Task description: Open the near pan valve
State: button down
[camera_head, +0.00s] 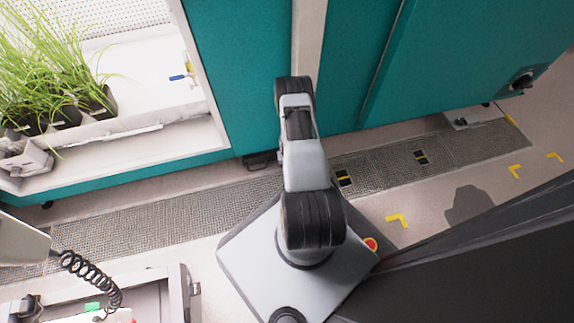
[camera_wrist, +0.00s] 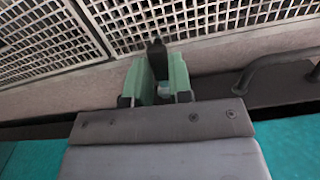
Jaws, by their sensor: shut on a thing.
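My gripper (camera_wrist: 160,84) shows in the wrist view with two pale green fingers. They are shut on a dark, narrow lever (camera_wrist: 157,53), which looks like the handle of the near pan valve. A small pale piece shows low between the fingers. The rest of the valve is hidden behind my gripper. In the head view my arm reaches to the foot of the teal cabinet (camera_head: 240,75), and my gripper and the lever are hidden there.
A dark bar handle (camera_wrist: 280,72) is right of my gripper in the wrist view. A metal floor grating (camera_head: 390,170) runs along the cabinet. Potted grass (camera_head: 50,75) stands in the open chamber at left, near a small blue-handled fitting (camera_head: 178,77). A cart (camera_head: 150,290) is at lower left.

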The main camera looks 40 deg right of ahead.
jog(key=shift+s+d+n, duration=0.1)
jog(key=shift+d+n, duration=0.05)
jog(key=shift+n, duration=0.35)
jog(key=c, duration=1)
grip_release()
notch_tip(320, 180, up, 14)
jog(key=p, duration=0.6)
jog(key=shift+f, duration=0.1)
